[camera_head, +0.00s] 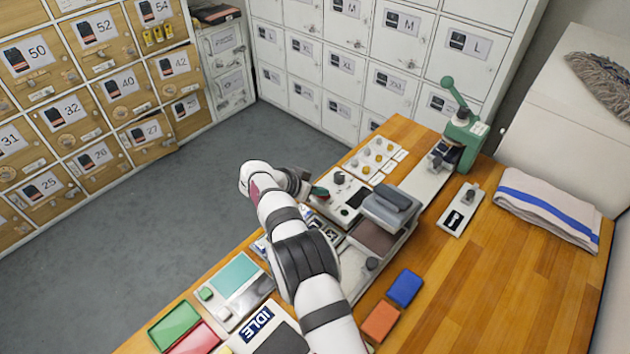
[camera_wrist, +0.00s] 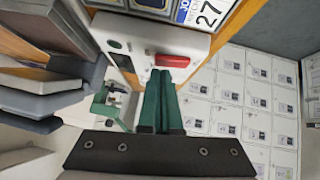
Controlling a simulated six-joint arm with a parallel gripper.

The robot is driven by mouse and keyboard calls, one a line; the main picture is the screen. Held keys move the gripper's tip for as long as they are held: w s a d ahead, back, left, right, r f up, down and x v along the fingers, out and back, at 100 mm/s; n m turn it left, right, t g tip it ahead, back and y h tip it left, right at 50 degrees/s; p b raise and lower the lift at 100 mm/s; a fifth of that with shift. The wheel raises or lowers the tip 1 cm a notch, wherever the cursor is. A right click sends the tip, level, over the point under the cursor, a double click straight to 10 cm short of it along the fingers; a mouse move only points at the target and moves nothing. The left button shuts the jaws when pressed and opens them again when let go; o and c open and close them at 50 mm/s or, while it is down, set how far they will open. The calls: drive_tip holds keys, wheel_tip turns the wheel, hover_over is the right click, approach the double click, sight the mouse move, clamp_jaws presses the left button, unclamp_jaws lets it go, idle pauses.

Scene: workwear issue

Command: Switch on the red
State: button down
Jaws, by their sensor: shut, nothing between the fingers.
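A red bar-shaped part (camera_wrist: 172,61) lies on the top face of a white control box (camera_wrist: 140,35) in the wrist view. A small dark green part (camera_wrist: 115,44) sits to its left on the same box. My gripper (camera_wrist: 161,72) is shut and empty, its green fingers pointing at the red part. The tips look very close to it; I cannot tell whether they touch. In the head view my gripper (camera_head: 322,192) is at the left side of the white box (camera_head: 342,205), which carries a black knob (camera_head: 338,178). The red part is not clear there.
A green press (camera_head: 463,135) stands at the bench's back. Grey stacked pads (camera_head: 390,205) sit right of the box. Blue (camera_head: 405,288) and orange (camera_head: 380,321) blocks and a folded towel (camera_head: 548,208) lie on the wooden bench (camera_head: 500,290). Its right side has free room.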

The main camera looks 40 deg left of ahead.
drive_tip(key=shift+f, duration=0.25)
drive_tip(key=shift+d+f, duration=0.2)
drive_tip(key=shift+f, duration=0.1)
drive_tip(key=shift+a, duration=0.1)
drive_tip(key=shift+a+r, duration=0.15)
drive_tip(key=shift+a, duration=0.55)
drive_tip(key=shift+r, duration=0.1)
